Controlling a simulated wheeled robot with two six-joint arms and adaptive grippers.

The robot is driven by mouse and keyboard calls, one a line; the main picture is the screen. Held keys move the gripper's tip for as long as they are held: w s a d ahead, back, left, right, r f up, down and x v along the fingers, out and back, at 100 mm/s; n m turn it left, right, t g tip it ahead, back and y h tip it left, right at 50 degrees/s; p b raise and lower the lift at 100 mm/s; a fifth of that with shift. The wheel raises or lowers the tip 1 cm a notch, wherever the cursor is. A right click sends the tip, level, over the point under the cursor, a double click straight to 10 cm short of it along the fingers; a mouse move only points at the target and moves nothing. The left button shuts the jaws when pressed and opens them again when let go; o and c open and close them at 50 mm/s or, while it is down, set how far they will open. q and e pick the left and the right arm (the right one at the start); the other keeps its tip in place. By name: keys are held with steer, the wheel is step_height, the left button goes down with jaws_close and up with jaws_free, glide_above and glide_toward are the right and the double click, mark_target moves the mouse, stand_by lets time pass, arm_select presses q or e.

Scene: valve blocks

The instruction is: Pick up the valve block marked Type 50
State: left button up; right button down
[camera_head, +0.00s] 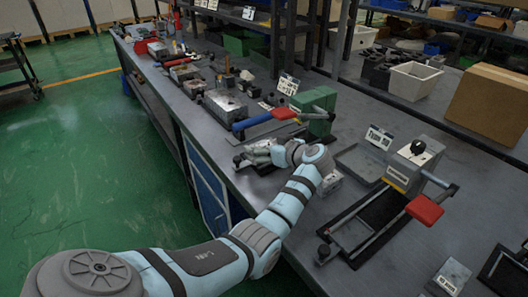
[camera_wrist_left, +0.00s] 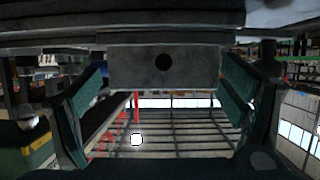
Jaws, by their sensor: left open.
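A grey metal block (camera_wrist_left: 163,66) with a dark round hole fills the upper middle of the left wrist view. The two dark green fingers of my left gripper (camera_wrist_left: 160,92) stand apart on either side of it, with gaps showing. In the head view my left arm reaches over the bench, and its gripper end (camera_head: 262,153) is small among grey parts. Another light grey block (camera_head: 331,183) shows partly behind my wrist. No Type 50 marking is readable, so I cannot tell which block bears it. My right gripper is out of view.
A grey vise-like fixture with a red handle (camera_head: 425,210) stands at right, and a green fixture (camera_head: 316,105) stands beyond my wrist. A shallow grey tray (camera_head: 358,165) lies between them. A cardboard box (camera_head: 490,103) and a white bin (camera_head: 414,81) stand behind.

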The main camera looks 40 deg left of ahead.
arm_select(q)
steer(key=shift+s+r, duration=0.2)
steer(key=c, duration=1.8)
